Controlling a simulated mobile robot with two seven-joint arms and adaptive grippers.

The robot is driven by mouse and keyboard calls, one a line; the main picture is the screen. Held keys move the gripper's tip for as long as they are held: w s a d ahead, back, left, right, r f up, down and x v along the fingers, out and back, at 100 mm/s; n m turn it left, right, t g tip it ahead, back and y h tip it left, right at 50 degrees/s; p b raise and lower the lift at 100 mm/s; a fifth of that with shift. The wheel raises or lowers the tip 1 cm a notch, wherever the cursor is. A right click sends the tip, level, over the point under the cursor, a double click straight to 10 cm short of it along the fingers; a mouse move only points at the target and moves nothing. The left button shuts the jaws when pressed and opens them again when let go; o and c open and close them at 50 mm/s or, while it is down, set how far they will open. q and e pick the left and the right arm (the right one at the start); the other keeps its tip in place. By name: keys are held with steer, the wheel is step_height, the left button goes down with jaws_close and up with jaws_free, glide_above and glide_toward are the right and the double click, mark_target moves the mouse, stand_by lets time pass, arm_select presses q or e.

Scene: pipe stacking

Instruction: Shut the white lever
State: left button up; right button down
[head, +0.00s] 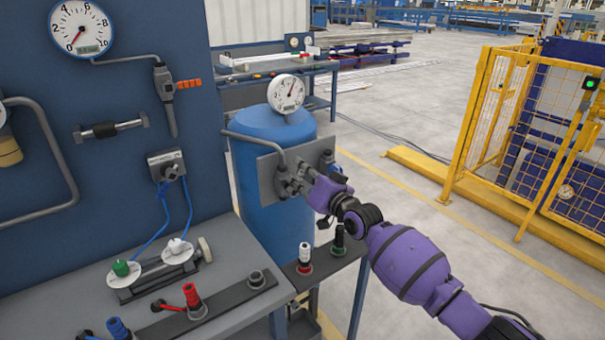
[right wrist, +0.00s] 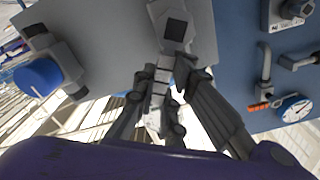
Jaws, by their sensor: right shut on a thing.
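A white upright handle (head: 305,253) with a red collar stands on the small dark shelf below the blue tank. Whether it is the white lever I cannot tell. My right gripper (head: 299,181) is at the grey plate (head: 267,176) in front of the tank, well above that handle. In the right wrist view its fingers (right wrist: 158,98) are shut on a grey fitting (right wrist: 174,25) at the plate. The fingers and purple wrist partly hide the fitting. A blue knob (right wrist: 38,77) sits on the same plate in the wrist view. My left gripper is out of view.
A black handle (head: 339,238) stands beside the white one. A grey bench (head: 235,308) at the left holds a red handle (head: 192,297), a blue handle (head: 117,328) and green and white knobs. A dial gauge (head: 286,93) tops the blue tank (head: 268,125). A yellow fence (head: 470,130) is right.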

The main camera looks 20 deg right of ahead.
steer(key=shift+w+d+f+m+b, duration=0.15)
steer(key=shift+d+f+m+b, duration=0.55)
steer(key=shift+m, duration=1.25)
steer(key=shift+w+d+f+m+b, duration=0.15)
steer(key=shift+f+m+b, duration=0.6)
steer(key=shift+m, duration=1.25)
steer(key=shift+w+d+f+m+b, duration=0.15)
steer(key=shift+d+f+m+b, duration=0.3)
steer(key=shift+f+m, duration=1.05)
steer(key=shift+r+m, duration=0.4)
steer(key=shift+m, duration=0.15)
steer(key=c, duration=1.8)
jaws_free()
steer(key=shift+r, duration=0.1)
steer(key=v, duration=1.2)
